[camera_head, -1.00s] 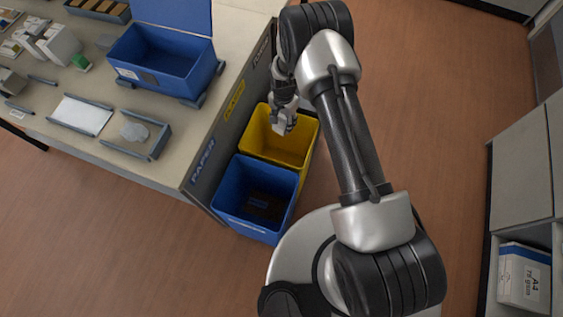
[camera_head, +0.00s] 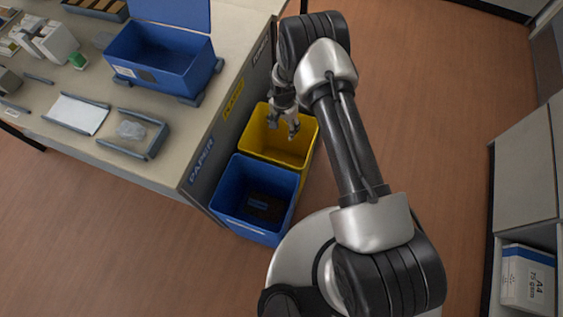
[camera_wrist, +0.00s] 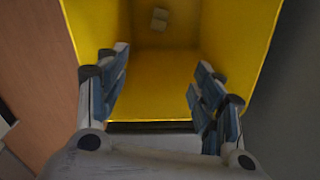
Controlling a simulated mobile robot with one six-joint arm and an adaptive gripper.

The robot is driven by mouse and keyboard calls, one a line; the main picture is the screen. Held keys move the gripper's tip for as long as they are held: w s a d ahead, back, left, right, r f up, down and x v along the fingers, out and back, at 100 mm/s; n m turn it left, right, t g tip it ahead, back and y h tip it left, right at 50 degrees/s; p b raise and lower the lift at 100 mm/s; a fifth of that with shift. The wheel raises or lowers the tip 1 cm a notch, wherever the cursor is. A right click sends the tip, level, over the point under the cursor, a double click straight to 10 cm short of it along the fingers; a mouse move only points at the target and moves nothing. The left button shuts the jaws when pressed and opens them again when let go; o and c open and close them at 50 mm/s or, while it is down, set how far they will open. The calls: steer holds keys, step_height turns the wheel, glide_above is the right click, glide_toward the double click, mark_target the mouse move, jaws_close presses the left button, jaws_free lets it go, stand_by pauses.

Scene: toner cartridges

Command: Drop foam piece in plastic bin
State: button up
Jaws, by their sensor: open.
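The yellow plastic bin (camera_head: 282,150) stands on the floor beside the table, behind the blue bin. My gripper (camera_head: 283,130) is above the yellow bin's opening, pointing down, with its fingers spread and nothing between them. In the wrist view my open gripper (camera_wrist: 158,95) faces into the yellow bin (camera_wrist: 160,75). A small pale foam piece (camera_wrist: 159,18) lies inside on the bin's far part, apart from the fingers. The foam piece cannot be made out in the head view.
A blue bin (camera_head: 228,185) with dark items inside stands in front of the yellow one. The table (camera_head: 165,165) holds a blue lidded box (camera_head: 165,62), a grey tray with a clear bag (camera_head: 131,131) and small boxes. Open floor lies to the right.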

steer(key=shift+r, duration=0.15)
step_height(320, 180, up, 12)
stand_by(0.6)
stand_by(0.4)
